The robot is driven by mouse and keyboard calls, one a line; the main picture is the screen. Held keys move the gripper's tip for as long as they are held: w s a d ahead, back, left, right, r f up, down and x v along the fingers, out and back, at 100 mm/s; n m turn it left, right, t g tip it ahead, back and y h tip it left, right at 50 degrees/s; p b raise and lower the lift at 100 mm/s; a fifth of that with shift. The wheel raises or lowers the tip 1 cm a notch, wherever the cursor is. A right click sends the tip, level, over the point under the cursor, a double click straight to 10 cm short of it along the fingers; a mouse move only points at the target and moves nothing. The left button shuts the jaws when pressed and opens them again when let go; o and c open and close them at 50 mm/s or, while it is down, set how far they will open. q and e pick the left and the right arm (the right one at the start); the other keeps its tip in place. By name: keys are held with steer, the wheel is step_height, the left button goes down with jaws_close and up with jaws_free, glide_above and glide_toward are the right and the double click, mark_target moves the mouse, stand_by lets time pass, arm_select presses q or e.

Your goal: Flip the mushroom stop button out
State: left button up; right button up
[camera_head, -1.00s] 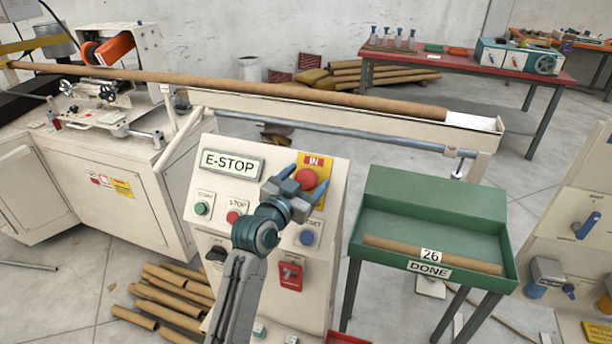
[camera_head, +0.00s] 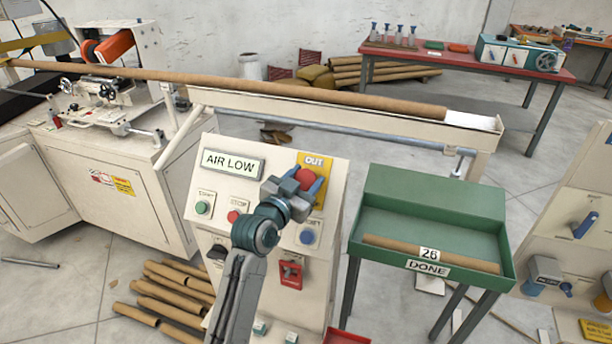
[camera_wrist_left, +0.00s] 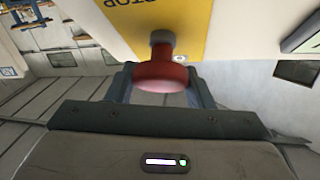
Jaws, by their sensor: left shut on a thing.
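The red mushroom stop button (camera_head: 306,177) sits on a yellow plate at the upper right of the slanted white control panel (camera_head: 225,181). The plate's label above it reads OUT, and the panel display (camera_head: 231,163) reads AIR LOW. My left gripper (camera_head: 306,182) is at the button, with its blue fingers on either side of the red head, shut on it. In the left wrist view the red button head (camera_wrist_left: 160,77) stands off the yellow plate on a grey stem, between the fingers. My right gripper is not in view.
The panel also carries a green button (camera_head: 201,208), a red STOP button (camera_head: 233,216), a blue button (camera_head: 306,237) and a red switch (camera_head: 290,275). A green DONE tray (camera_head: 435,200) stands to the right. Cardboard tubes lie on the floor at left.

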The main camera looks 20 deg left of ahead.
arm_select(q)
steer(key=o, duration=1.4)
steer(key=shift+s+r, duration=0.1)
steer(key=shift+s, duration=0.1)
steer(key=shift+s, duration=0.1)
steer(key=b+v, duration=0.2)
steer(key=v, duration=0.8)
steer(key=shift+s+b, duration=0.3)
steer(key=shift+b, duration=0.1)
